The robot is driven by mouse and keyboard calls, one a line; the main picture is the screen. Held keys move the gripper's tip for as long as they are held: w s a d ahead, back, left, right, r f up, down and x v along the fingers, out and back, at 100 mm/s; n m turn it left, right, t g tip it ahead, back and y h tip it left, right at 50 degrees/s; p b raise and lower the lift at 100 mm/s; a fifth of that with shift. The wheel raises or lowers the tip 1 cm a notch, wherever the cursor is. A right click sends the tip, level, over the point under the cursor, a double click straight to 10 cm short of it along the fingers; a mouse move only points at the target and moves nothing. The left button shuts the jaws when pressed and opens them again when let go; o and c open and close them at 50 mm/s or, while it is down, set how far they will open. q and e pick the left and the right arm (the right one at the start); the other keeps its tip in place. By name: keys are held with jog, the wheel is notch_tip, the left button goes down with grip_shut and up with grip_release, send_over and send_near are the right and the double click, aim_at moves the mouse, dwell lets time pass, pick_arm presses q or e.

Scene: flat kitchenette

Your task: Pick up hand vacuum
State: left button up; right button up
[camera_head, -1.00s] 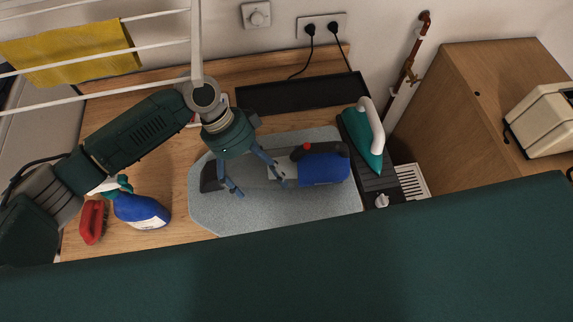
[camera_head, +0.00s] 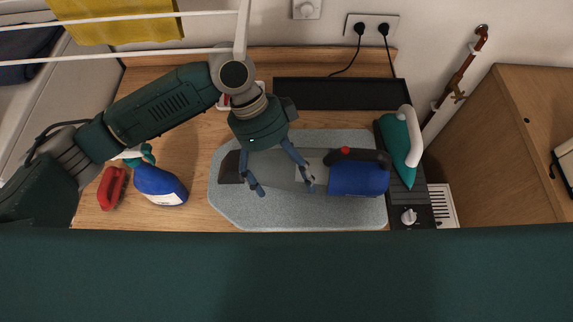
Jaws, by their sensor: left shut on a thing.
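The hand vacuum (camera_head: 358,180) has a blue body, a dark handle with a red button, and a greyish nozzle with a dark tip. It is over the grey mat (camera_head: 290,218) on the wooden counter, with its nozzle to the left. My left gripper (camera_head: 283,187) is over the nozzle section from above and is shut on the vacuum. The vacuum looks a little above the mat, though the gap is hard to see. My right gripper is not in view.
A teal iron (camera_head: 399,150) stands on a black unit right of the mat. A blue spray bottle (camera_head: 160,187) and a red brush (camera_head: 112,187) are at left. A black tray (camera_head: 340,93) lies behind. White drying-rack bars (camera_head: 120,56) cross the upper left.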

pick_arm(q)
jog(key=s+b, duration=0.4)
jog(key=s, duration=1)
jog(key=shift+s, duration=0.35)
